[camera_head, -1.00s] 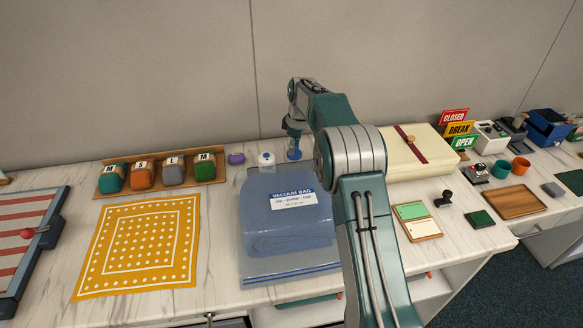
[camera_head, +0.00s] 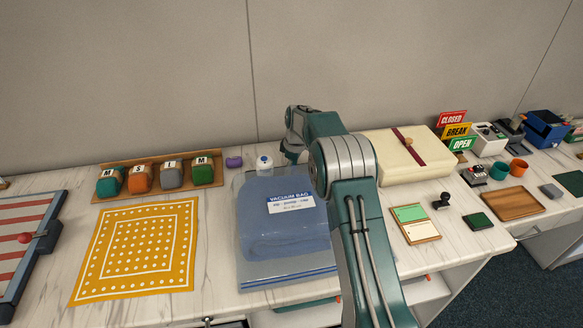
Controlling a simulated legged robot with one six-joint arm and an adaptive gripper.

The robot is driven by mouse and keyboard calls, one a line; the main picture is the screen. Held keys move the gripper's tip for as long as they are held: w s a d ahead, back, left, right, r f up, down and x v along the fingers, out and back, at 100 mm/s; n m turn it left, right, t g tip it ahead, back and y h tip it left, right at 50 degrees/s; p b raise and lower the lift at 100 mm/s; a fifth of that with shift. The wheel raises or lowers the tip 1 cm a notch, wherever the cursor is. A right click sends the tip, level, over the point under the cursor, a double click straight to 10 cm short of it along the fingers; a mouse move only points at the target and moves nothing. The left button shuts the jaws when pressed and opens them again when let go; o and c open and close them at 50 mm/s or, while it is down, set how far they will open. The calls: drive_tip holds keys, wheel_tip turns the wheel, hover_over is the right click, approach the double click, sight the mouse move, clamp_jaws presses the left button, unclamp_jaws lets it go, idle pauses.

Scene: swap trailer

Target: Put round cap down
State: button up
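The end of my arm, with my gripper (camera_head: 290,149), is above the back of the counter, behind the blue vacuum bag (camera_head: 283,228). My own arm hides most of the gripper, so its fingers and anything between them do not show clearly. The bag lies flat with a white label. A small white round piece (camera_head: 264,164) with a bluish lower part stands at the bag's back edge, left of my gripper. I cannot make out a separate round cap.
A small purple object (camera_head: 234,162) lies left of the white piece. A wooden rack (camera_head: 130,196) holds several lettered rolls. A yellow dotted cloth (camera_head: 92,285) lies at left. A cream box (camera_head: 395,170) stands right of my arm. Bare counter separates cloth and bag.

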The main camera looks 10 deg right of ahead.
drive_tip(key=shift+a+r, duration=0.1)
wheel_tip(320, 180, up, 12)
drive_tip(key=d, duration=0.1)
drive_tip(key=s+r+m+t, duration=0.1)
drive_tip(key=s+r+m, duration=0.2)
drive_tip(key=s+r, duration=0.75)
drive_tip(key=s+r+m+t, duration=0.1)
drive_tip(key=s+r, duration=0.2)
drive_tip(key=s, duration=0.2)
drive_tip(key=s+r+m, duration=0.2)
drive_tip(key=s+r, duration=0.1)
drive_tip(key=s, duration=0.3)
drive_tip(key=s+f+m+t, duration=0.1)
drive_tip(key=s+f+m, duration=0.1)
drive_tip(key=s, duration=0.9)
drive_tip(key=s+f+m+t+h, duration=0.1)
drive_tip(key=s+f+m, duration=0.2)
drive_tip(key=s, duration=0.8)
drive_tip(key=shift+s+a+f+t, duration=0.25)
drive_tip(key=shift+s+a+t, duration=0.15)
